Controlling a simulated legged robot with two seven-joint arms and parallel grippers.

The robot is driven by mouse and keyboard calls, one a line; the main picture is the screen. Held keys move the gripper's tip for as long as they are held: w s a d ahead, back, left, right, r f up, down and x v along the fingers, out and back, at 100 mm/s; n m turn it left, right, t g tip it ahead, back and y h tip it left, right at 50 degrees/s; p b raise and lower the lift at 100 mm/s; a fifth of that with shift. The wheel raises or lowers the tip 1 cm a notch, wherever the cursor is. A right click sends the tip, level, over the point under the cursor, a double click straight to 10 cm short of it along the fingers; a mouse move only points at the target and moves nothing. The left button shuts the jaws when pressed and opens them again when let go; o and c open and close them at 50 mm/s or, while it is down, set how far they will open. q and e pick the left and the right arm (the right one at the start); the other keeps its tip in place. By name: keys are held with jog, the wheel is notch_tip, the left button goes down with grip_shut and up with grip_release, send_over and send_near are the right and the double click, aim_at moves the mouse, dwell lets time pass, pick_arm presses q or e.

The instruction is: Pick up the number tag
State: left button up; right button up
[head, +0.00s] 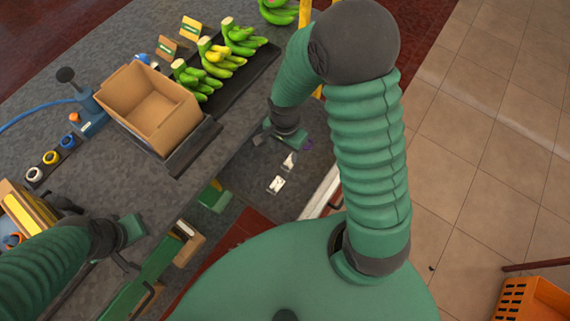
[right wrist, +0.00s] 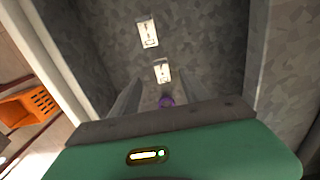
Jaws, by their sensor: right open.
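Two small white tags with dark marks lie on the grey surface below my right gripper: a nearer-front tag (head: 276,184) and another tag (head: 289,160) closer to the gripper. In the right wrist view they are the upper tag (right wrist: 148,33) and the lower tag (right wrist: 162,71). My right gripper (head: 282,138) is open and empty; its fingers (right wrist: 165,85) stand on either side of the lower tag's line of sight, seemingly above the surface.
A cardboard box (head: 150,105) stands on the grey counter. Banana bunches (head: 220,62) lie on a dark tray behind it. Tape rolls (head: 50,157) and a blue tool stand at left. An orange crate (head: 535,300) is on the tiled floor at right.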

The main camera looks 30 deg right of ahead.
send_over(285, 166)
notch_tip(285, 166, down, 5)
jog(key=shift+d+r, duration=0.15)
jog(key=shift+r, duration=0.05)
notch_tip(285, 166, down, 4)
jog(key=shift+f+b, duration=0.1)
jog(key=shift+b, duration=0.35)
jog(key=shift+f, duration=0.45)
jog(key=shift+c, duration=0.4)
grip_shut()
